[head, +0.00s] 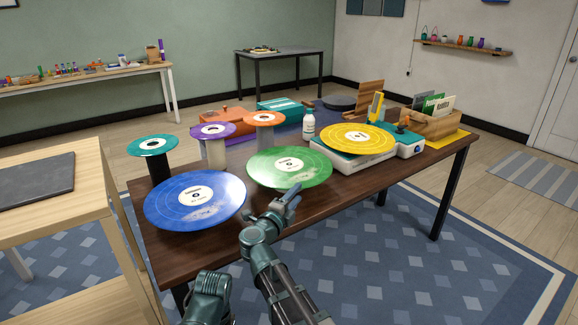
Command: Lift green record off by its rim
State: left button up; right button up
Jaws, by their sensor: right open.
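The green record (272,168) lies flat near the middle of the table, with a cream label at its centre. What supports it is hidden beneath it. My right gripper (291,195) is open at the record's near rim, with its fingertips overlapping that rim in the head view. I cannot tell whether the fingers touch the rim or straddle it. The gripper appears to hold nothing. My left gripper is not in view.
A blue record (170,206) lies close at left. Small teal (135,147), purple (205,131) and orange (255,119) discs top posts behind. A yellow record (345,134) sits on a turntable at right, near a white bottle (309,127) and wooden record crate (413,122). The front-right tabletop (375,182) is clear.

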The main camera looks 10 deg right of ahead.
jog(key=x, duration=0.4)
jog(key=shift+w+d, duration=0.25)
jog(key=shift+w, duration=0.05)
jog(key=x, duration=0.5)
jog(key=shift+w, duration=0.25)
jog(key=shift+a, duration=0.1)
jog(key=shift+s, duration=0.1)
jog(key=shift+c, duration=0.3)
grip_shut()
dwell(0.6)
